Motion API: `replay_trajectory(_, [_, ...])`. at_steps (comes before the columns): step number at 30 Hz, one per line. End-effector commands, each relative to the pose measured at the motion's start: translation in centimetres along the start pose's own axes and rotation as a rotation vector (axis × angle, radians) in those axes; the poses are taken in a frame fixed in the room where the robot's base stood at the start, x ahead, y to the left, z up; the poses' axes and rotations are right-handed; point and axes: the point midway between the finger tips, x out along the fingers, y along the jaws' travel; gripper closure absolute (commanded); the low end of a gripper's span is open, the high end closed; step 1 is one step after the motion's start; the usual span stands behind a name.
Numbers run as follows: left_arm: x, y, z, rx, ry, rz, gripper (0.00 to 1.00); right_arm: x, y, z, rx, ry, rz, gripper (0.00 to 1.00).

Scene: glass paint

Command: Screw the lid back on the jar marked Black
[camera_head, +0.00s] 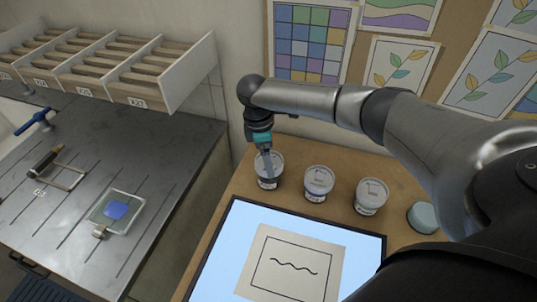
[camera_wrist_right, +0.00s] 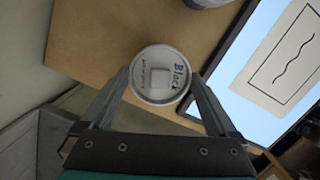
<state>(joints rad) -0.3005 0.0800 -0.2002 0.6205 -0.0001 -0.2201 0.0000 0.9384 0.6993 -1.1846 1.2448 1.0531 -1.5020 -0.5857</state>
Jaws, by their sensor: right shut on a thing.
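The jar marked Black (camera_head: 267,183) stands at the left end of a row of jars on the wooden table. Its white round lid (camera_wrist_right: 160,76) reads "Black" in the right wrist view and has a square knob in the middle. My right gripper (camera_head: 266,168) reaches down from above onto this jar. In the right wrist view its two fingers (camera_wrist_right: 160,82) are shut on the lid's rim, one on each side. The lid is at the jar's top; how tightly it sits cannot be told. My left gripper is out of view.
Two similar lidded jars, a middle one (camera_head: 319,183) and a right one (camera_head: 371,196), stand to the right, then a pale teal round thing (camera_head: 423,217). A lit panel (camera_head: 215,265) with a paper drawing (camera_head: 290,265) lies in front. A grey workbench (camera_head: 80,230) with tools is at left.

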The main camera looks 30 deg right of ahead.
Motion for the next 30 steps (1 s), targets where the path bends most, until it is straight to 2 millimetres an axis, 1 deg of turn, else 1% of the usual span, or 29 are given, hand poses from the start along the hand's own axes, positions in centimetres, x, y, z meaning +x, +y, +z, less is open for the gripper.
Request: replay_trajectory(30, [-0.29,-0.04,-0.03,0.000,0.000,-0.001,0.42,0.75,0.03,-0.14,-0.001,0.000,0.000,0.55])
